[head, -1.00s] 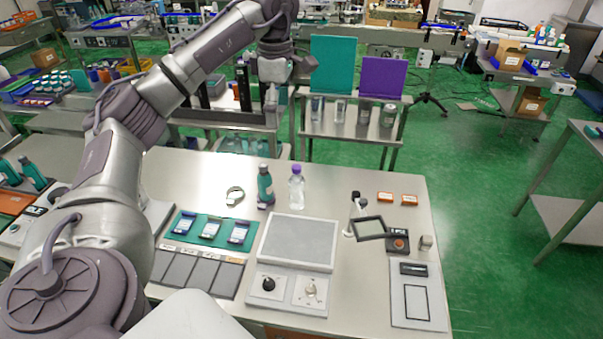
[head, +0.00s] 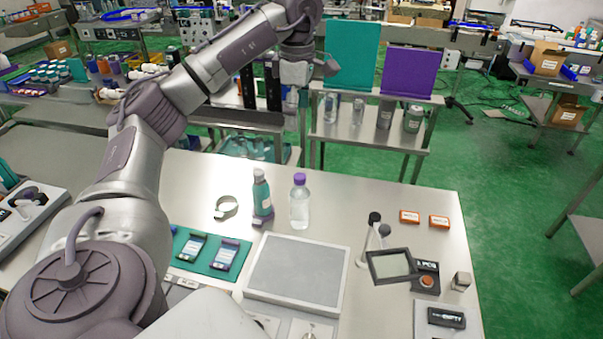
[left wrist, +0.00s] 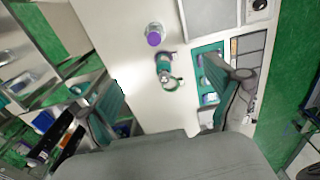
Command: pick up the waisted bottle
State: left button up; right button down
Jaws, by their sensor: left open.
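Two bottles stand upright side by side on the table (head: 400,195). One is clear with a purple cap (head: 299,205); the other is teal with a grey cap (head: 261,190), its base at a grey-purple holder. I cannot tell a clear waist on either. My left gripper (head: 303,84) is raised beyond the table's far edge, open and empty. In the left wrist view, the purple-capped bottle (left wrist: 155,36) and the teal bottle (left wrist: 163,68) show between and ahead of the spread fingers (left wrist: 168,98), apart from them. My right gripper is not in view.
A metal ring (head: 226,207) lies left of the teal bottle. A grey plate (head: 297,270) is in front of the bottles. A framed lens on a stand (head: 391,265) and orange boxes (head: 410,216) are at right. A shelf with teal and purple panels (head: 408,73) stands behind.

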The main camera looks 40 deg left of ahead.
pick_arm(q)
jog(key=b, duration=0.8)
send_over(299, 177)
notch_tip(299, 177, down, 10)
jog(key=shift+w+r, duration=0.15)
jog(key=shift+f+b, duration=0.4)
jog(key=shift+f, duration=0.15)
notch_tip(299, 177, down, 8)
jog(key=shift+r+b, duration=0.2)
jog(key=shift+b, duration=0.45)
jog(key=shift+f+p, duration=0.65)
jog(key=shift+f, duration=2.15)
jog(key=c, duration=0.4)
grip_shut()
